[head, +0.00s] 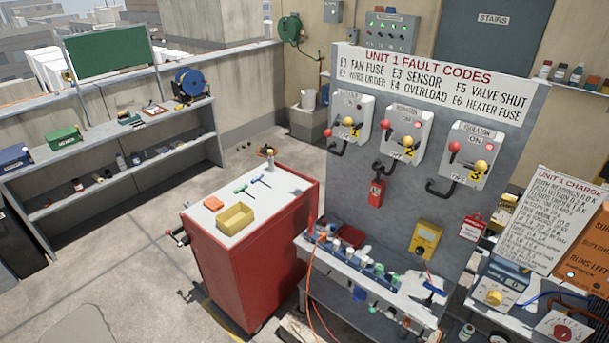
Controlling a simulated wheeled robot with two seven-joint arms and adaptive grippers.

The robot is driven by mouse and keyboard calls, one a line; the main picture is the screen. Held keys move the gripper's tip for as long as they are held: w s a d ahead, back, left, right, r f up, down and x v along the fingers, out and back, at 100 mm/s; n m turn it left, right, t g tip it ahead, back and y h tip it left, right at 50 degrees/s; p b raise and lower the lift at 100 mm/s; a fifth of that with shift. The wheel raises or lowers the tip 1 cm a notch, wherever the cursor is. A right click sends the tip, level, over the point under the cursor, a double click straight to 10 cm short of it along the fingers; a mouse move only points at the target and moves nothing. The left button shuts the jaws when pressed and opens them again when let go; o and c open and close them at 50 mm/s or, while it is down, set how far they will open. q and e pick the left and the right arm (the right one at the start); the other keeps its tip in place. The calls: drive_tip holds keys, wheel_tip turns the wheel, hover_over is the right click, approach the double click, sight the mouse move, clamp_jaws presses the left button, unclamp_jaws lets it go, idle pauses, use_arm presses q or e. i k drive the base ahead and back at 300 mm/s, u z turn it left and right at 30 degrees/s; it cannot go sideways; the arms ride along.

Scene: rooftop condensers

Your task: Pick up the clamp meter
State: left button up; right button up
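No object in the head view is clearly a clamp meter. Several small tools and boxes lie on the left shelves, too small to make out. Neither of my grippers is in view.
A red cart (250,258) with a yellow tray (235,219) stands in the middle. The narrow bench (395,296) holds small parts in a row. The grey panel (343,215) carries three isolators. Shelves (100,134) line the left wall. Floor between shelves and cart is mostly clear.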

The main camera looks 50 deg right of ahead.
sight(378, 188)
drive_tip(key=u, duration=0.05)
drive_tip(key=i, duration=1.45)
drive_tip(key=z, duration=1)
drive_tip(key=i, duration=0.85)
drive_tip(key=z, duration=0.95)
